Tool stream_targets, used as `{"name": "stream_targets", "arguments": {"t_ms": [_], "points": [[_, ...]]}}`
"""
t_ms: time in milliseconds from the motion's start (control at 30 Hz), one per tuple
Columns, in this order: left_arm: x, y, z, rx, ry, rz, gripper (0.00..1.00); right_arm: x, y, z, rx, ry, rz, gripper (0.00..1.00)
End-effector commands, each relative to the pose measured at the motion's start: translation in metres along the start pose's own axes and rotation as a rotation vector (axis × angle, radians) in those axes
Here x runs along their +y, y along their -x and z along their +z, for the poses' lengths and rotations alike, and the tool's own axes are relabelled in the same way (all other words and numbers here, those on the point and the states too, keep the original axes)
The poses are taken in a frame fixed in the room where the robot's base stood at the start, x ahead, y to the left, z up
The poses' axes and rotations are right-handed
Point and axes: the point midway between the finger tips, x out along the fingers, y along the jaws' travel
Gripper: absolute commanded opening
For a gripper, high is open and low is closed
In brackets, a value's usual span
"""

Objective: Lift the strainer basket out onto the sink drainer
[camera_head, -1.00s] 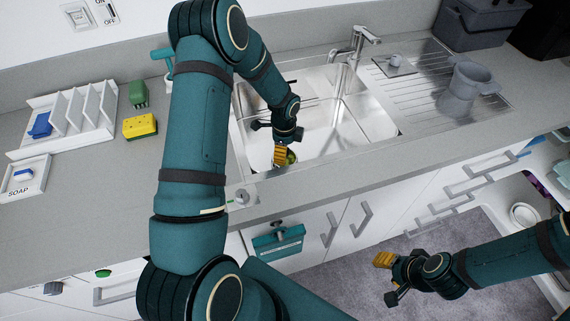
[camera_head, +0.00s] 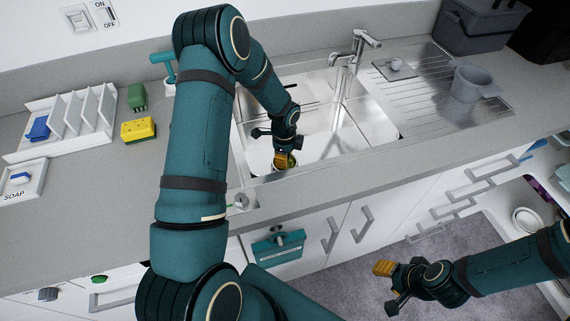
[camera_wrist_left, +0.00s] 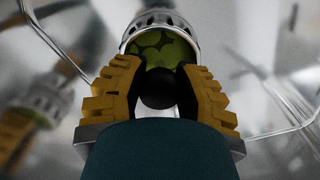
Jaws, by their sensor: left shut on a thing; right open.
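The strainer basket is a silver, slotted cup with green matter inside; it shows in the left wrist view (camera_wrist_left: 160,35) and small in the head view (camera_head: 283,166). My left gripper (camera_head: 284,157) is low inside the sink (camera_head: 345,120), shut on the basket's dark round knob, which sits between the yellow fingers (camera_wrist_left: 158,88). Whether the basket is clear of the drain, I cannot tell. The ribbed metal sink drainer (camera_head: 425,88) lies to the right of the bowl. My right gripper (camera_head: 383,268) is open and empty, low in front of the cabinets.
A grey pot (camera_head: 472,83) stands on the drainer's right part, and a small grey square piece (camera_head: 394,68) lies at its back left. The faucet (camera_head: 357,45) rises behind the sink. A yellow sponge (camera_head: 138,130) and white rack (camera_head: 85,115) are on the left counter.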

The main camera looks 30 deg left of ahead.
Motion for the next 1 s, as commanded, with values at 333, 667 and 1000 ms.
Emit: {"name": "stream_targets", "arguments": {"t_ms": [333, 667, 1000], "points": [[0.0, 0.0, 0.0, 0.0, 0.0, 0.001, 0.0, 0.0, 0.0, 0.0, 0.0, 0.0, 0.0, 0.47], [0.0, 0.006, 0.0, -0.001, 0.0, 0.001, 0.0, -0.002, 0.004, 0.0, 0.0, 0.0, 0.0, 0.47], [0.0, 0.018, 0.0, 0.0, 0.0, 0.0, 0.0, -0.004, 0.011, -0.001, 0.0, 0.0, 0.0, 0.47]]}}
